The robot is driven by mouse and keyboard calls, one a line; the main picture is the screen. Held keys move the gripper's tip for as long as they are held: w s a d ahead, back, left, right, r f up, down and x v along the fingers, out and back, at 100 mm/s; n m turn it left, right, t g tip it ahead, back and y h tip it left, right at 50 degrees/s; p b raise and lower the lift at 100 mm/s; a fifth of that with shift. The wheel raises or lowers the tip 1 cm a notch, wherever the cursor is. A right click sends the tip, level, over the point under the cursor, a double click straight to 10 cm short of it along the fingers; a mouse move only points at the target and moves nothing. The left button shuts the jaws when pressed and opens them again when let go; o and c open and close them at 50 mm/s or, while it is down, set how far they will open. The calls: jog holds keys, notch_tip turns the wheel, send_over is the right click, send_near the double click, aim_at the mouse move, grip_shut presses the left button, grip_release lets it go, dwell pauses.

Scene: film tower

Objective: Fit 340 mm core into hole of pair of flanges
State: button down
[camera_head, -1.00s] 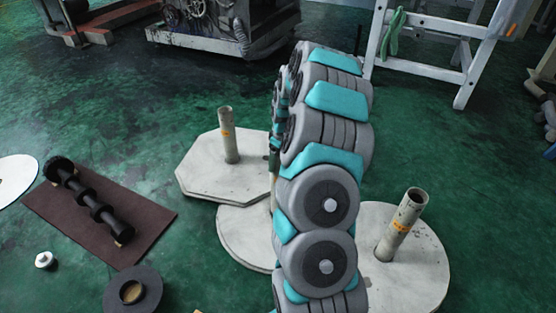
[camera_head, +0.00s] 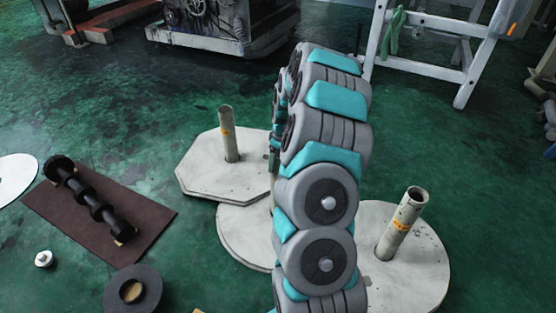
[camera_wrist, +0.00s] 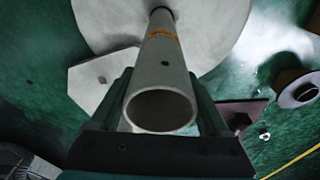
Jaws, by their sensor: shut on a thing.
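My gripper (camera_wrist: 165,78) is shut on a grey tube-shaped core (camera_wrist: 161,66) with an orange label. Its open end faces the wrist camera; its far end is over or at the middle of a pale round flange (camera_wrist: 212,32). I cannot tell whether it is in a hole. In the head view my arm hides most of the gripper (camera_head: 274,160) and held core. A round flange (camera_head: 240,235) shows partly behind the arm. Another core (camera_head: 229,135) stands upright on an octagonal flange (camera_head: 205,175). A third core (camera_head: 402,224) leans on a round flange (camera_head: 425,262) at right.
A brown mat (camera_head: 110,195) with a black shaft (camera_head: 88,200) lies at left. Near it are a black ring (camera_head: 150,285) and a small white part (camera_head: 44,259). A straight-edged pale plate (camera_wrist: 85,88) with a dark spot shows in the wrist view. A white frame (camera_head: 430,30) stands behind.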

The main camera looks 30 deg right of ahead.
jog(key=shift+f, duration=1.05)
grip_release()
notch_tip(320, 180, up, 8)
jog(key=s, duration=0.1)
jog(key=shift+d+f, duration=0.15)
jog(key=shift+d, duration=0.05)
dwell(0.4)
jog(key=shift+s+a, duration=0.1)
